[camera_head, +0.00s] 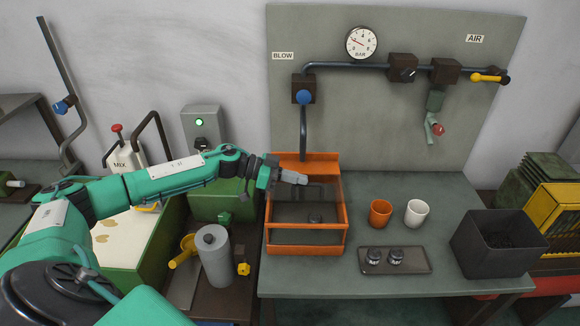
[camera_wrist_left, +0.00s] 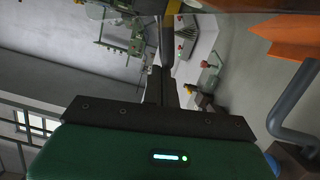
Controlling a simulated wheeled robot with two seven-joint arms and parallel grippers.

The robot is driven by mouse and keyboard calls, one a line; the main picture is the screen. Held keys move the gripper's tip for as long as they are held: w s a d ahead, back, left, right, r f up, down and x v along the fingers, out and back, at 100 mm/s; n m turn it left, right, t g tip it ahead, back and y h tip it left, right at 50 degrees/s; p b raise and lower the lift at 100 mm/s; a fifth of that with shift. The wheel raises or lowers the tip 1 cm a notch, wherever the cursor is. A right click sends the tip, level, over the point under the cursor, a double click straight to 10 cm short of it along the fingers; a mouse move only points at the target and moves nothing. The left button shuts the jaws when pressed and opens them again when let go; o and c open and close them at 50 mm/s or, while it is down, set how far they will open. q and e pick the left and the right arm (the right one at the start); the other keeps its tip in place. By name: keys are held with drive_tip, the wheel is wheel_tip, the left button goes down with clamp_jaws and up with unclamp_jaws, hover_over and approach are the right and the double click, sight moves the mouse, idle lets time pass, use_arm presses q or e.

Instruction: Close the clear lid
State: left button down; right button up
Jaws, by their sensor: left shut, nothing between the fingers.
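An orange box (camera_head: 306,249) with dark see-through panels stands on the grey-green bench. Its clear lid is hard to separate from the other panels, so I cannot tell its exact angle. A small dark object (camera_head: 315,218) shows inside the box. My left gripper (camera_head: 301,180) reaches in from the left and is over the back part of the box, near its orange back wall (camera_head: 318,161). Its fingers (camera_wrist_left: 163,75) are shut together and empty in the left wrist view. I cannot tell whether they touch the lid. An orange part (camera_wrist_left: 292,40) shows at upper right there. My right gripper is not in view.
A pipe with a blue-knobbed valve (camera_head: 304,97) comes down behind the box. An orange cup (camera_head: 380,213), a white cup (camera_head: 417,213), a tray (camera_head: 418,262) with two dark-topped pieces and a dark bin (camera_head: 482,258) stand to the right. A grey cylinder (camera_head: 214,260) is left.

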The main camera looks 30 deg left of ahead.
sight(297, 202)
use_arm(q)
drive_tip(key=f, duration=0.1)
drive_tip(key=s+d+f+m, duration=0.1)
drive_tip(key=f, duration=0.1)
drive_tip(key=s+f+m+t, duration=0.1)
drive_tip(key=shift+d+f+y+b, duration=0.15)
drive_tip(key=shift+f+y+b, duration=0.1)
drive_tip(key=shift+y+b, duration=0.05)
drive_tip(key=shift+s+d+f, duration=0.15)
drive_tip(key=shift+s+f, duration=0.05)
drive_tip(key=shift+f, duration=0.6)
drive_tip(key=shift+s+f, duration=0.1)
drive_tip(key=shift+f, duration=0.15)
